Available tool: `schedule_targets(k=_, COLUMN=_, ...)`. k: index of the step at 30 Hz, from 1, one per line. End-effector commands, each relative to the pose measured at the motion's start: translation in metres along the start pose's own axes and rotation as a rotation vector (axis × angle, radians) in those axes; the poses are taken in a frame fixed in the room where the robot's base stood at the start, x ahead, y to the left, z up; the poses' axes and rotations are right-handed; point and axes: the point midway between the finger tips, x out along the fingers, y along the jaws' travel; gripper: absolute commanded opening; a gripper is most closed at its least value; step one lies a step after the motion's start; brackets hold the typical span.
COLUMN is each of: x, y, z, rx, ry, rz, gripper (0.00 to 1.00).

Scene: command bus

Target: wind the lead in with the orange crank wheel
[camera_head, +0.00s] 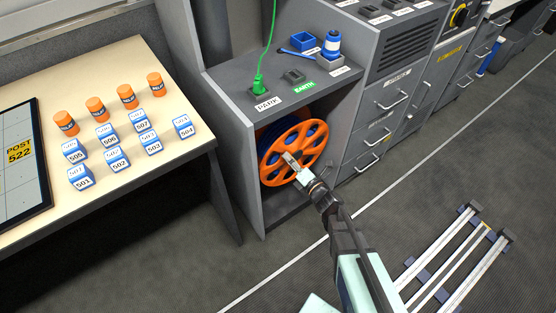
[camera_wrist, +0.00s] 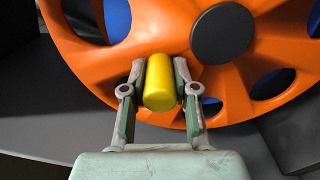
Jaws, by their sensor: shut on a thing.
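The orange crank wheel (camera_head: 303,140) stands upright inside the open grey cabinet, with blue showing through its holes. In the wrist view the wheel (camera_wrist: 165,30) fills the upper part, with its dark hub (camera_wrist: 222,34) above and right of my gripper. My gripper (camera_wrist: 158,85) is shut on the yellow crank handle (camera_wrist: 160,82), a finger on each side of it. In the head view my gripper (camera_head: 295,165) is at the wheel's lower middle. The green lead (camera_head: 270,40) rises from a green plug (camera_head: 258,83) seated at the PARK label on the cabinet top.
The EARTH socket (camera_head: 293,76), a blue box (camera_head: 303,41) and a blue-and-white bottle (camera_head: 332,44) are on the cabinet top. The cabinet's side walls (camera_head: 237,165) flank the wheel. A table (camera_head: 180,165) with numbered blocks and orange canisters stands left. Rails (camera_head: 455,262) lie on the floor right.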

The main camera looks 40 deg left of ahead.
Motion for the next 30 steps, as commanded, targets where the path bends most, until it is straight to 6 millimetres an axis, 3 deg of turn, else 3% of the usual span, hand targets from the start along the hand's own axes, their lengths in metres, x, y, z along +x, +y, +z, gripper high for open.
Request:
schedule_targets(k=15, x=-0.002, y=-0.002, z=0.008, rx=0.02, ry=-0.01, rz=0.0, gripper=0.0)
schedule_targets(k=16, x=-0.002, y=-0.002, z=0.008, rx=0.019, ry=-0.01, rz=-0.001, gripper=0.39)
schedule_targets(k=26, x=-0.004, y=-0.002, z=0.007, rx=0.019, ry=-0.009, rz=-0.002, gripper=0.39)
schedule_targets(k=30, x=-0.013, y=-0.002, z=0.007, rx=0.019, ry=-0.01, rz=-0.004, gripper=0.39)
